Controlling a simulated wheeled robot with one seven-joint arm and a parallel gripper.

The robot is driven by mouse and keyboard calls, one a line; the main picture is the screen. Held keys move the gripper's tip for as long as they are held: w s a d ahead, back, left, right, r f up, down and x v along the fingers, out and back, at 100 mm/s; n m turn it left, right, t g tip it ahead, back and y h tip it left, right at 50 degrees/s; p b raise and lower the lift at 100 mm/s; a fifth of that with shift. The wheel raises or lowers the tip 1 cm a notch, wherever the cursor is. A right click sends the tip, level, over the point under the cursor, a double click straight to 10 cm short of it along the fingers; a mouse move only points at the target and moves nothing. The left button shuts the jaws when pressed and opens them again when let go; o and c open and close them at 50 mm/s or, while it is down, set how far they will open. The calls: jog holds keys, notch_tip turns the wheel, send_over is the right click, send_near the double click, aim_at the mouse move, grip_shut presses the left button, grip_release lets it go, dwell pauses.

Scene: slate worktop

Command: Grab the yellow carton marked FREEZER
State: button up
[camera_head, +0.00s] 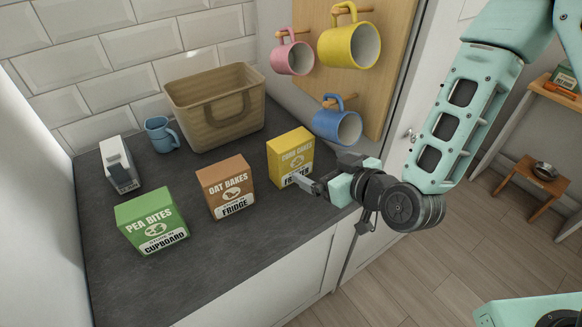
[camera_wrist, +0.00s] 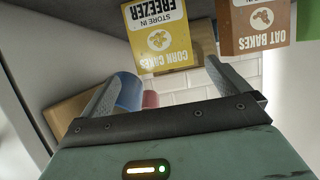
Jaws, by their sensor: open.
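The yellow carton (camera_head: 290,156) reads CORN CAKES with a FREEZER label and stands upright on the slate worktop, at its right side. It also shows upside down at the top of the wrist view (camera_wrist: 158,36), ahead of the fingertips. My gripper (camera_head: 303,182) is open and empty, in front of the yellow carton's lower right front. One finger hides part of the FREEZER label in the head view. In the wrist view my two fingers (camera_wrist: 165,75) are spread wide, with the carton beyond them. I cannot tell whether a finger touches it.
A brown OAT BAKES carton (camera_head: 226,186) marked FRIDGE stands left of the yellow one, and a green PEA BITES carton (camera_head: 152,221) further left. Behind are a basket (camera_head: 208,108), a blue mug (camera_head: 160,135) and a white holder (camera_head: 119,164). Hanging mugs (camera_head: 337,125) are above right.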

aim_at(297, 158)
jog(key=shift+w+a+f+b, duration=0.15)
jog(key=shift+f+b, duration=0.2)
jog(key=shift+b, duration=0.4)
jog(key=p+x, duration=0.1)
jog(key=x, duration=0.2)
jog(key=p+x, duration=0.2)
jog(key=x, duration=0.1)
jog(key=shift+w+a+r, duration=0.15)
jog(key=shift+w+a, duration=0.05)
jog(key=shift+f+p+x, duration=0.15)
jog(key=shift+p+x, duration=0.6)
jog(key=shift+x, duration=0.75)
jog(key=shift+f+p+x, duration=0.15)
jog(key=shift+p+x, duration=0.55)
jog(key=shift+x, duration=0.8)
jog(key=shift+s, duration=0.1)
jog(key=c, duration=0.8)
